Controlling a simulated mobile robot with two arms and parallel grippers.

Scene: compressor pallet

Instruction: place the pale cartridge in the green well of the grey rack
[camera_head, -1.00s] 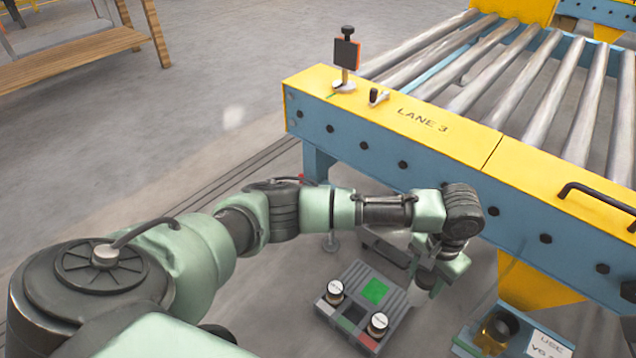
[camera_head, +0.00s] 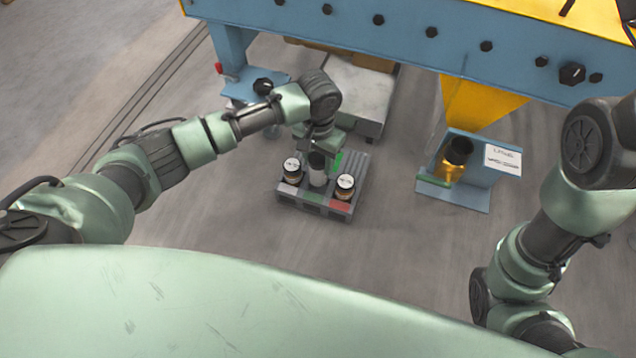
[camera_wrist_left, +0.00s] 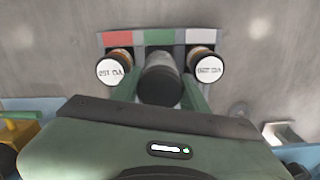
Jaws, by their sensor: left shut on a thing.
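The grey rack (camera_head: 357,165) stands on the floor. The pale cartridge (camera_head: 317,171) is upright between two white-capped jars, in line with the green label. My left gripper (camera_head: 319,150) is shut on its upper part from above. In the left wrist view the cartridge (camera_wrist_left: 160,84) sits between the fingers, its dark end facing the camera. Its lower end is hidden, so I cannot tell whether it is seated or just above the rack. My right gripper is out of view.
The white-capped jars (camera_head: 291,168) (camera_head: 345,184) stand close on both sides of the cartridge. A blue holder (camera_head: 470,187) with a dark and gold cylinder (camera_head: 453,158) stands to the right. The blue and yellow conveyor frame (camera_head: 400,40) runs behind. Floor between rack and holder is clear.

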